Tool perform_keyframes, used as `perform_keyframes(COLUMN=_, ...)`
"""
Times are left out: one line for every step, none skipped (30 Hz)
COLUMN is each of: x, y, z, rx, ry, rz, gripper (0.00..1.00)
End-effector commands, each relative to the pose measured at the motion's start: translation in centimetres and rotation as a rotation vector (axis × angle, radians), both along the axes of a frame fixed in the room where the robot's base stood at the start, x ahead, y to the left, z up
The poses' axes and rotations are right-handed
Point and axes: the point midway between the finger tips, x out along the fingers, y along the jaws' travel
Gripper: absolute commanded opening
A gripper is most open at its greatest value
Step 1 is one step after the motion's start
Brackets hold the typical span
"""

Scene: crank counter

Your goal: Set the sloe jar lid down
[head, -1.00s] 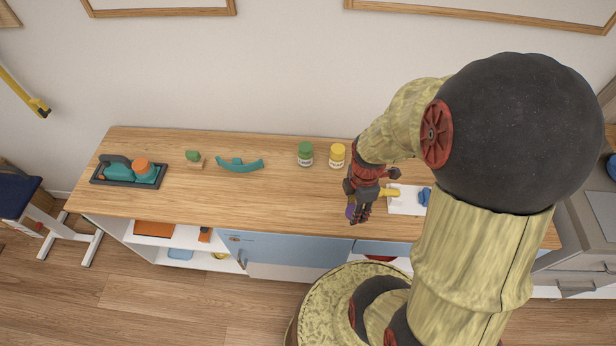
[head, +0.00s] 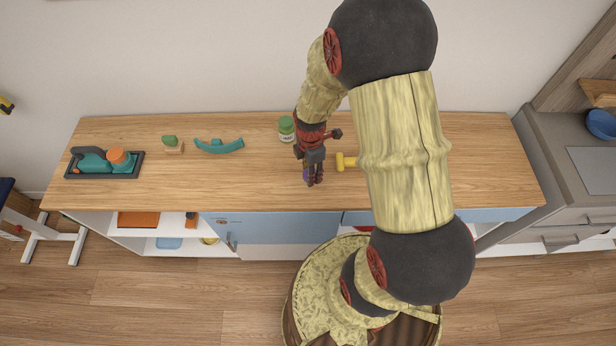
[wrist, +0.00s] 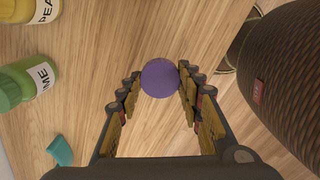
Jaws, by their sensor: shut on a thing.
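The sloe jar lid is a round purple disc (wrist: 160,78), seen in the wrist view between the fingertips. My gripper (wrist: 158,86) is shut on it. In the head view my gripper (head: 313,180) is over the front half of the wooden counter (head: 240,180), in front of the green-lidded lime jar (head: 287,128). Only a sliver of purple shows there beside the fingers. I cannot tell whether the lid touches the counter. I do not see the sloe jar itself.
The lime jar (wrist: 28,82) and a yellow pear jar (wrist: 28,14) stand left in the wrist view. A teal curved piece (head: 219,146), a green piece on a block (head: 171,144) and a dark tray (head: 103,172) lie further left. A yellow handle (head: 345,161) is right of my gripper.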

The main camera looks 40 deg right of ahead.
Motion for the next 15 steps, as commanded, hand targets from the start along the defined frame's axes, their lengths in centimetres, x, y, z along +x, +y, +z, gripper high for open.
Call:
perform_keyframes(x=0.1, y=0.1, z=-0.2, rx=0.000, ry=0.001, rz=0.001, gripper=0.00)
perform_keyframes(x=0.2, y=0.1, z=-0.3, rx=0.000, ry=0.001, rz=0.000, gripper=0.00)
perform_keyframes(x=0.4, y=0.1, z=-0.5, rx=0.000, ry=0.001, rz=0.000, gripper=0.00)
perform_keyframes(x=0.5, y=0.1, z=-0.7, rx=0.000, ry=0.001, rz=0.001, gripper=0.00)
perform_keyframes(x=0.7, y=0.2, z=-0.9, rx=0.000, ry=0.001, rz=0.001, gripper=0.00)
perform_keyframes(x=1.0, y=0.2, z=-1.3, rx=0.000, ry=0.001, rz=0.001, gripper=0.00)
perform_keyframes(x=1.0, y=0.3, z=-1.7, rx=0.000, ry=0.003, rz=0.000, gripper=0.00)
perform_keyframes(x=0.9, y=0.3, z=-2.3, rx=0.002, ry=0.004, rz=-0.001, gripper=0.00)
perform_keyframes(x=0.9, y=0.3, z=-2.9, rx=0.001, ry=0.004, rz=-0.001, gripper=0.00)
perform_keyframes(x=0.9, y=0.2, z=-3.4, rx=0.000, ry=0.002, rz=-0.001, gripper=0.00)
perform_keyframes(x=0.9, y=0.2, z=-3.8, rx=0.000, ry=0.002, rz=-0.001, gripper=0.00)
perform_keyframes(x=0.9, y=0.2, z=-4.1, rx=0.000, ry=0.002, rz=-0.001, gripper=0.00)
perform_keyframes(x=1.0, y=0.2, z=-4.3, rx=0.000, ry=0.002, rz=-0.001, gripper=0.00)
perform_keyframes(x=1.0, y=0.2, z=-4.3, rx=0.000, ry=0.001, rz=-0.001, gripper=0.00)
perform_keyframes(x=1.0, y=0.2, z=-4.3, rx=0.000, ry=0.000, rz=-0.001, gripper=0.00)
